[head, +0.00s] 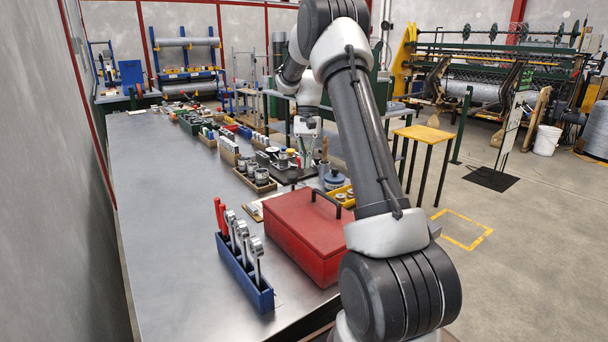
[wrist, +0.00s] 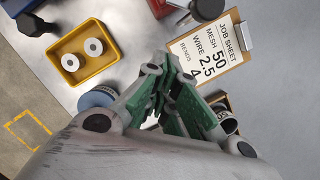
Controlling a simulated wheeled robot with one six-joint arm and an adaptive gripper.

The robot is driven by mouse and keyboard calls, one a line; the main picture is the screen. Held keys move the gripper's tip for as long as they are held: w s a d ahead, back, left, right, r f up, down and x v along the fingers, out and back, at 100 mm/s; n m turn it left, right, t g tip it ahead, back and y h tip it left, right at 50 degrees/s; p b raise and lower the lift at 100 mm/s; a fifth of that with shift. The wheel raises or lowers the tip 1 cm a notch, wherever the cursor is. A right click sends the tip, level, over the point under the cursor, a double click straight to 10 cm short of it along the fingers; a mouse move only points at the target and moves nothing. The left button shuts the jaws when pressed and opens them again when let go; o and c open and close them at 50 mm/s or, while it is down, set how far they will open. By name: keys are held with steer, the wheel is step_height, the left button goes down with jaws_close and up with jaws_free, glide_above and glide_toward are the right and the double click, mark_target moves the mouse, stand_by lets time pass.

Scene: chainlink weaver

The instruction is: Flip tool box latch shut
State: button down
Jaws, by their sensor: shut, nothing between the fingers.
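The red tool box (head: 305,232) stands on the near right part of the metal bench in the head view. Its flat red lid, with a black handle (head: 326,202), appears down. I cannot make out its latch, and my arm partly covers its right side. My gripper (head: 310,156) hangs over the bench beyond the tool box, apart from it. In the wrist view my gripper (wrist: 163,100) shows shut and empty, with green finger linkages.
A blue rack (head: 245,275) of upright tools stands left of the tool box. A yellow tray (wrist: 62,77) of white rolls and a job-sheet clipboard (wrist: 246,62) lie near my gripper. Boxes of parts line the bench's right side; its left side is clear.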

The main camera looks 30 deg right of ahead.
steer(key=s+a+f, duration=0.2)
steer(key=s+a, duration=0.1)
steer(key=shift+s+f, duration=0.3)
steer(key=shift+f, duration=0.05)
steer(key=shift+s+m, duration=0.65)
steer(key=shift+m, duration=0.15)
steer(key=shift+d+r, duration=0.1)
